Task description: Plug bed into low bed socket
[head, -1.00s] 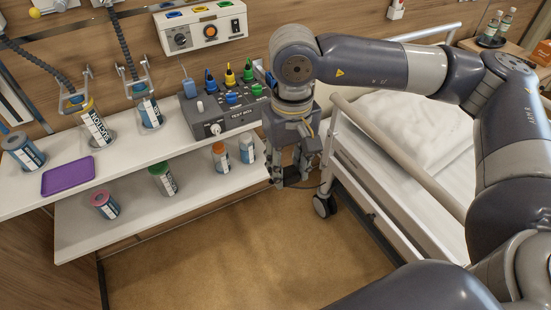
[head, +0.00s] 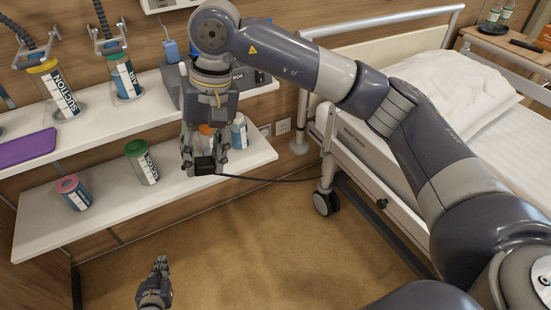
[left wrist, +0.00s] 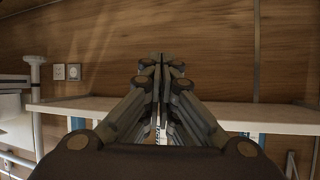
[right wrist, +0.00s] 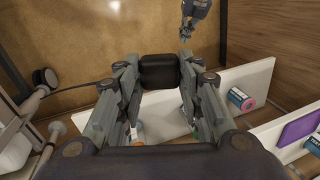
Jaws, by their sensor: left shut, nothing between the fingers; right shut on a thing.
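My right gripper (head: 205,166) is shut on a black plug (head: 203,166), in front of the lower shelf. The plug also shows between the fingertips in the right wrist view (right wrist: 160,72). Its dark cable (head: 265,179) runs right toward the bed (head: 345,150). A white wall socket (head: 283,127) and a greyer plate (head: 265,130) sit low on the wall between shelf and bed; both show in the left wrist view (left wrist: 74,72). I cannot tell which is the bed socket. My left gripper (head: 161,262) is shut and empty above the floor.
The lower shelf (head: 100,212) holds several canisters, including a green-lidded one (head: 142,162) and a pink-lidded one (head: 73,193). The upper shelf (head: 95,131) carries a purple tray (head: 27,149). A bed wheel (head: 326,203) stands near the cable. The floor (head: 250,245) is open.

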